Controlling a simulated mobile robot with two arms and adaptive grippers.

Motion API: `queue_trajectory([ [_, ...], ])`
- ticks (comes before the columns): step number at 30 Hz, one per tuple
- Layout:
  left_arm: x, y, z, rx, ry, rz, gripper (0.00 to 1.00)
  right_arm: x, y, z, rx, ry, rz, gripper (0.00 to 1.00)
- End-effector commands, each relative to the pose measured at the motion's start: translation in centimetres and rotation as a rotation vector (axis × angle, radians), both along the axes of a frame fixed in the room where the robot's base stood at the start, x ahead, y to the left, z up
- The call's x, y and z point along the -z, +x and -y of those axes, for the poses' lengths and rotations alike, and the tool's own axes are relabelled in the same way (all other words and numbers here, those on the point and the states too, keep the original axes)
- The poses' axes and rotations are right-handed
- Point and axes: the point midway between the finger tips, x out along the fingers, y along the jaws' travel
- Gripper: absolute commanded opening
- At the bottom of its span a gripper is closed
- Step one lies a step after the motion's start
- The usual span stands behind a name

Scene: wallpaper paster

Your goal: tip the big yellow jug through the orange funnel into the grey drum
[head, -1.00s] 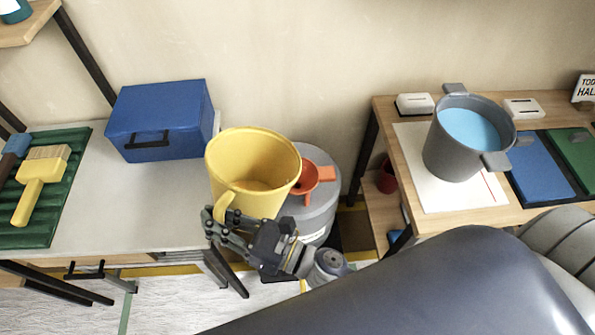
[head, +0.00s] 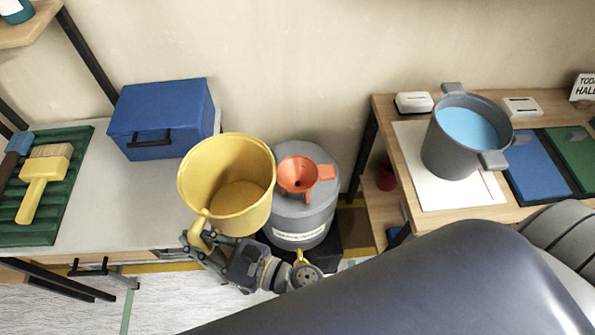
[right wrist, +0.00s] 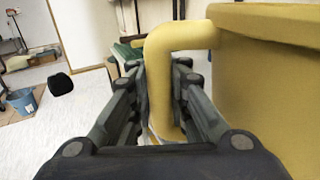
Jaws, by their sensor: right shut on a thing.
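The big yellow jug (head: 232,210) is held up left of the orange funnel, over the front right edge of the left table. It stands close to upright, and its bare inner floor shows with no clear liquid. My right gripper (head: 200,245) is shut on its handle; the handle (right wrist: 168,80) also shows between the fingers in the right wrist view. The orange funnel (head: 297,174) sits on top of the grey drum (head: 302,232), its bowl and side tab now in full view. The jug's right side is near the drum's left edge. My left gripper is not in view.
A blue toolbox (head: 160,118) stands at the back of the left table (head: 100,205). A green ribbed tray (head: 65,200) holds brushes at far left. A grey pot (head: 462,140) of blue liquid stands on the right table (head: 480,212).

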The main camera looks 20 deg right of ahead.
Motion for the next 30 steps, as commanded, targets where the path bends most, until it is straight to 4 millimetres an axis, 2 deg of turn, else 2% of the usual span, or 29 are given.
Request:
queue_trajectory([
  [7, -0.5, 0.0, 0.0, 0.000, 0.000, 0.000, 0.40, -0.6, 0.0, 0.0, -0.001, 0.000, 0.003, 0.00],
  [17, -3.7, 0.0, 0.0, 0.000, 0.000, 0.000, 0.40, -4.2, 0.0, 0.0, 0.000, 0.000, 0.003, 0.00],
  [30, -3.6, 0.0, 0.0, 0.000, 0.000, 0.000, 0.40, -4.1, 0.0, 0.0, 0.000, 0.001, 0.002, 0.00],
])
